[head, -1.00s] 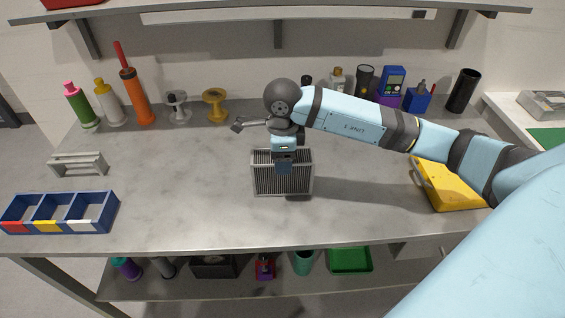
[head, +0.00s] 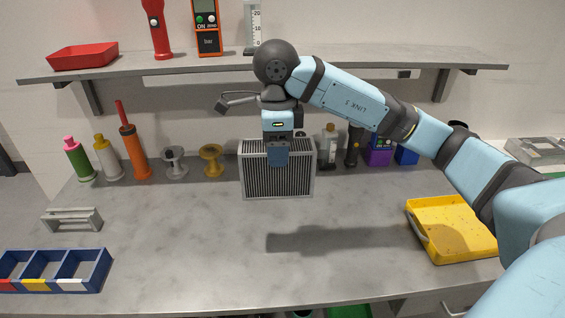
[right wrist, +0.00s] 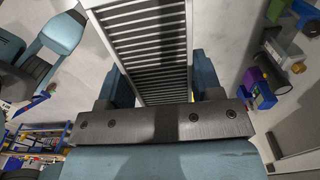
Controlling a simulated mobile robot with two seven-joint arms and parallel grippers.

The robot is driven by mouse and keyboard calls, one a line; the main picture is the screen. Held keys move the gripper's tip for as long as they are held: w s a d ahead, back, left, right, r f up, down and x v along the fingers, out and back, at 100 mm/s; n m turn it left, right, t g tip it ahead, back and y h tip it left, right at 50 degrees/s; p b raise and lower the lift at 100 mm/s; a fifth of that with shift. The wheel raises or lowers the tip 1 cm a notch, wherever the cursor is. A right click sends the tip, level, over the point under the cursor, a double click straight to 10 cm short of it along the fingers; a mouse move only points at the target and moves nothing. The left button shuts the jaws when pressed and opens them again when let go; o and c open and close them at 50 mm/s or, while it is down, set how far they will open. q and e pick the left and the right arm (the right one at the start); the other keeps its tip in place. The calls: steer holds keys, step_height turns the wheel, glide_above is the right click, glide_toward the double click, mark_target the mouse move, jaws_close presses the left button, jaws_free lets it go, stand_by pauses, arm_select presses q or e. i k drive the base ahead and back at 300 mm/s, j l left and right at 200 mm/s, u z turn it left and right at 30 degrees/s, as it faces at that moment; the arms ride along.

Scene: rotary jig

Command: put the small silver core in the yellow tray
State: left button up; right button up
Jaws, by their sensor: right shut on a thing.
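The silver core (head: 277,180) is a finned rectangular block with a light metal frame, held upright above the bench. My right gripper (head: 279,152) is shut on its top edge. In the right wrist view the core (right wrist: 150,50) runs up between the two fingers of the gripper (right wrist: 160,88). A shadow lies on the bench to the right, below the core. The yellow tray (head: 452,228) lies at the right of the bench, partly behind my right arm, and its visible floor is empty. My left gripper is not in view.
A blue three-part bin (head: 108,268) and a grey rack (head: 72,219) stand at the left. Bottles, an orange tool (head: 135,147) and spools (head: 211,160) line the back. A shelf (head: 350,62) overhangs the back. The middle of the bench is clear.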

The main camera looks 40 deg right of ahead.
mark_target(470, 238)
steer(key=k+l, duration=0.15)
steer(key=l, duration=0.2)
steer(key=k+l, duration=0.2)
steer(key=l, duration=0.2)
steer(key=k+l, duration=0.15)
steer(key=l, duration=0.2)
steer(key=k+l, duration=0.15)
steer(key=l, duration=0.2)
steer(key=k+l, duration=0.2)
steer(key=l, duration=0.15)
steer(key=k+l, duration=0.15)
steer(key=l, duration=0.25)
